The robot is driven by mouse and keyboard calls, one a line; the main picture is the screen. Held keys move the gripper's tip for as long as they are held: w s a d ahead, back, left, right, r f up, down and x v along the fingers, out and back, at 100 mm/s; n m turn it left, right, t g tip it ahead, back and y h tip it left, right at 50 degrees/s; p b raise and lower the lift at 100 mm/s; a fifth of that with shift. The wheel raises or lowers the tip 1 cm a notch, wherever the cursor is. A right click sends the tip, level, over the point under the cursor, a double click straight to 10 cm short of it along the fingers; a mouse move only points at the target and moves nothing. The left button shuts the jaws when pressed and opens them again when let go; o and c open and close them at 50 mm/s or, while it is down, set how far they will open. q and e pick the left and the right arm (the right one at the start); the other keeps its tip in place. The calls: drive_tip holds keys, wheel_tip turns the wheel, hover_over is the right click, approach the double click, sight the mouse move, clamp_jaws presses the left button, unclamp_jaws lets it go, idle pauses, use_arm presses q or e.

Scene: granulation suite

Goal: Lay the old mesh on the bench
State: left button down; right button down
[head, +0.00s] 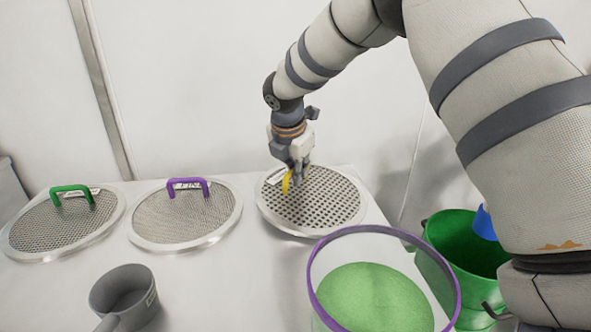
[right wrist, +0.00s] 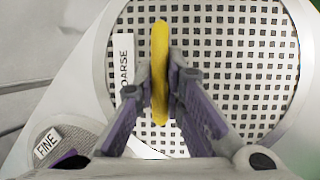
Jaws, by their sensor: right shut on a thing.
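A round coarse mesh (head: 325,200) with a metal rim lies at the right of the bench in the head view, apparently flat on its top. My right gripper (head: 296,180) is above it and shut on its yellow handle. In the right wrist view the yellow handle (right wrist: 159,60) stands between my right fingers (right wrist: 160,98), and a label ending in "OARSE" shows beside it. I cannot tell whether the rim touches the bench all round. My left gripper is not in view.
On the bench (head: 215,285) lie a mesh with a purple handle (head: 185,220) and one with a green handle (head: 62,228). A grey scoop (head: 125,292) is in front. A purple-rimmed clear container of green powder (head: 375,298) and a green bucket (head: 465,250) stand close on the right.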

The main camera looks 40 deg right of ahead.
drive_tip(key=shift+f, duration=0.9)
idle(0.3)
drive_tip(key=c, duration=1.6)
unclamp_jaws()
drive_tip(key=v, duration=1.2)
